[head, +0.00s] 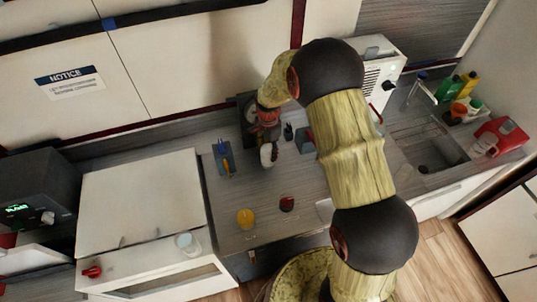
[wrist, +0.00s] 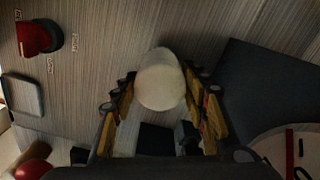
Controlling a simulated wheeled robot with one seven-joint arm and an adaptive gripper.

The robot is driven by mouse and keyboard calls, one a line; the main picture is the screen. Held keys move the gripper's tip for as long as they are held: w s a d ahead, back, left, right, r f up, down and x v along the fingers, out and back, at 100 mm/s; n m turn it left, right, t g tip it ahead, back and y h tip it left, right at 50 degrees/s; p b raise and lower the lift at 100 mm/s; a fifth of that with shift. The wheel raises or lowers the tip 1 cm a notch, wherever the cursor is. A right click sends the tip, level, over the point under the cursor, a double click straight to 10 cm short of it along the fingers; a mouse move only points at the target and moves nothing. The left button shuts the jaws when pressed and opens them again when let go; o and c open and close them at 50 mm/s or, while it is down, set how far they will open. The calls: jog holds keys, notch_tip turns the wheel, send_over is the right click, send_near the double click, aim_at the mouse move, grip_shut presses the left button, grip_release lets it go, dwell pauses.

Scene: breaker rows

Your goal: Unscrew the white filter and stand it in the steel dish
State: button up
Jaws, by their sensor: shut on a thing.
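The white filter (wrist: 160,80) shows as a rounded white body between my two fingers in the wrist view. In the head view the white filter (head: 267,155) shows just below my gripper (head: 267,138), over the back part of the counter. My gripper is shut on the filter. My fingers hide its sides, and I cannot tell whether it is still joined to anything. I cannot make out the steel dish for certain; a pale square thing (head: 325,208), partly behind my arm, may be it.
A blue holder (head: 224,158) stands left of my gripper. A yellow disc (head: 246,218) and a red thing (head: 287,203) lie near the counter's front. A white machine (head: 378,70) and a sink (head: 432,150) are at right. The counter's middle is mostly clear.

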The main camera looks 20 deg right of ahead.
jog(key=n, duration=0.9)
jog(key=shift+n, duration=0.4)
jog(key=o, duration=0.9)
jog(key=shift+o, duration=0.4)
jog(key=m, duration=0.8)
jog(key=shift+m, duration=0.4)
jog(key=m, duration=0.9)
jog(key=shift+m, duration=0.3)
